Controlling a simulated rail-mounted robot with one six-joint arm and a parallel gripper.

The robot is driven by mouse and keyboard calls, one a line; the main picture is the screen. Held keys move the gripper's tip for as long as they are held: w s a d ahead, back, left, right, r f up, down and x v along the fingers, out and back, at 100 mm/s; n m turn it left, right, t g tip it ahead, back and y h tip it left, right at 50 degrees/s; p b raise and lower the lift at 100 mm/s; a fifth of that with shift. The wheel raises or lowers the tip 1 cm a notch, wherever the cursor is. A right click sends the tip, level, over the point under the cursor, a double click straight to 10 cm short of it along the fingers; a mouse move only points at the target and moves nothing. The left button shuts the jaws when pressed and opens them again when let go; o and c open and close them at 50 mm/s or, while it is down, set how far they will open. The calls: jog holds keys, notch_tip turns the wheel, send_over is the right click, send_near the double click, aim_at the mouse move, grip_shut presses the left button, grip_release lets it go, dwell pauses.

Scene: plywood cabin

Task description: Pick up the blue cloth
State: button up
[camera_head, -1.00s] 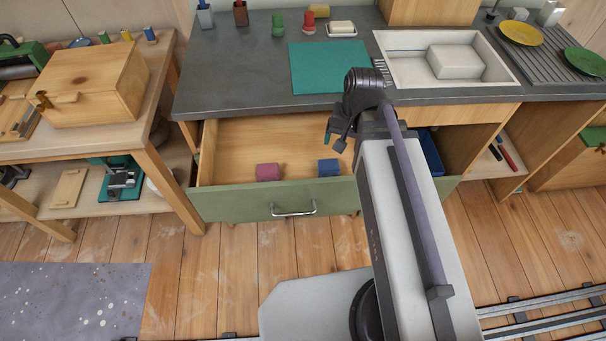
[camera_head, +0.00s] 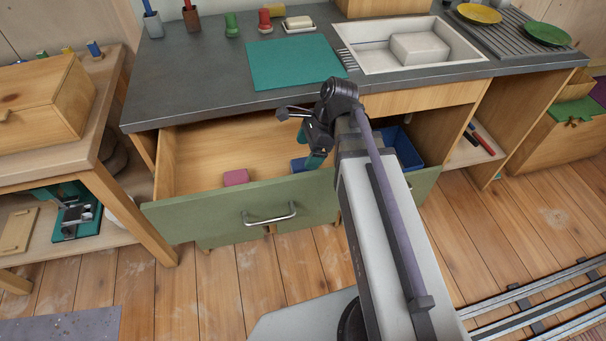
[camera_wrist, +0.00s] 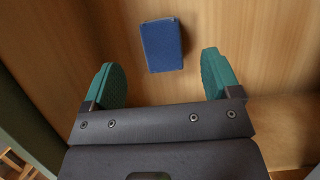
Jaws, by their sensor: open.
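The blue cloth (camera_wrist: 162,45) is a small folded block lying on the wooden drawer floor. In the wrist view it sits beyond and between my fingertips, a little left of centre, touching neither finger. In the head view only part of the blue cloth (camera_head: 298,165) shows beside my gripper, near the drawer's front panel. My gripper (camera_wrist: 164,75) is open and empty, with green finger pads. In the head view my gripper (camera_head: 312,150) hangs over the open drawer, pointing down; its fingers are partly hidden.
The drawer's green front (camera_head: 240,208) stands close to the blue cloth. A pink folded cloth (camera_head: 236,177) lies to the left in the drawer. The grey countertop (camera_head: 200,75) is behind, with a teal mat (camera_head: 295,62). A blue bin (camera_head: 402,150) stands right of the drawer.

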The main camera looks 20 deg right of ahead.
aim_at(298, 164)
jog(key=shift+b+x, duration=0.3)
jog(key=shift+x, duration=0.8)
jog(key=shift+d+r, duration=0.1)
jog(key=b+x, duration=0.4)
jog(key=x, duration=0.1)
jog(key=shift+w+a, duration=0.1)
jog(key=shift+a, duration=0.15)
jog(key=shift+r, duration=0.1)
jog(key=c, duration=1)
